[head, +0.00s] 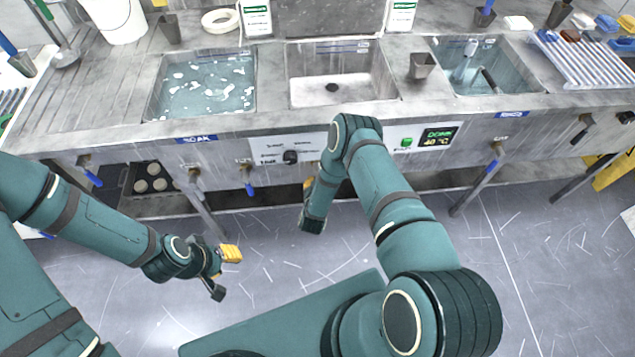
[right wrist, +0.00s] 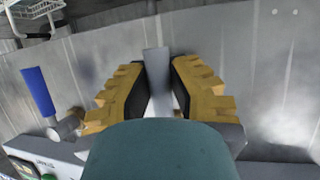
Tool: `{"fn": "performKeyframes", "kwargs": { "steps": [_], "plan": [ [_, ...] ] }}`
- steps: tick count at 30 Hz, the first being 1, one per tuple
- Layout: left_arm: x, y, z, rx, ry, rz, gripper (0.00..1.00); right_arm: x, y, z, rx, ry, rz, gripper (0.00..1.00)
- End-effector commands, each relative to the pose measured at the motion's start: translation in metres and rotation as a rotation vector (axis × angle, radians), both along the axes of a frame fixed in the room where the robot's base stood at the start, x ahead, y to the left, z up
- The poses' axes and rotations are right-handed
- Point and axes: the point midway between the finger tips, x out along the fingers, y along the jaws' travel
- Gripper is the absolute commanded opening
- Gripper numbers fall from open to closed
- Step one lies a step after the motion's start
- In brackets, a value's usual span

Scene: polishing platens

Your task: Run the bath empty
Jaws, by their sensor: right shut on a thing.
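The steel bench has a left basin (head: 205,84) with cloudy water and white flecks, labelled SOAK. The right basin (head: 480,72) holds bluish water and some tools. Blue-handled valves (head: 247,182) hang under the front; another is below the display (head: 488,174). My right gripper (head: 308,188) is under the front panel; in the right wrist view its yellow fingers (right wrist: 158,85) are shut on a grey bar (right wrist: 156,68), whose far end I cannot identify. My left gripper (head: 226,272) is open and empty, above the floor.
A front panel carries a black knob (head: 290,157), a green button (head: 406,142) and a display (head: 437,137) reading DONE 40 °C. A lower shelf holds a dark tray (head: 150,180) with round discs. A blue valve handle (right wrist: 38,90) stands beside the right fingers. The floor in front is clear.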

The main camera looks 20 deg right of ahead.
Motion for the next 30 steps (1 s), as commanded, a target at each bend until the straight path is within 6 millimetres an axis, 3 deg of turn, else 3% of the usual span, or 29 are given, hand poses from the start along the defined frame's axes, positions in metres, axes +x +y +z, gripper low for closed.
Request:
{"fn": "performKeyframes", "kwargs": {
  "steps": [1,2,3,4,17,30],
  "plan": [
    [0.0,0.0,0.0,0.0,0.0,0.0,0.39,0.001,-0.002,0.001,-0.003,-0.002,-0.004,0.0],
    [0.0,0.0,0.0,0.0,0.0,0.0,0.39,0.001,-0.002,0.001,-0.003,-0.002,-0.004,0.3],
    [0.0,0.0,0.0,0.0,0.0,0.0,0.39,0.001,-0.002,0.001,-0.003,-0.002,-0.004,0.44],
    [0.0,0.0,0.0,0.0,0.0,0.0,0.39,0.0,-0.002,0.001,-0.003,-0.002,-0.004,0.5],
    [0.0,0.0,0.0,0.0,0.0,0.0,0.39,-0.007,0.003,0.003,0.001,0.002,0.0,0.5],
    [0.0,0.0,0.0,0.0,0.0,0.0,0.39,-0.074,0.038,0.036,0.0,0.001,0.0,0.5]
  ]
}}
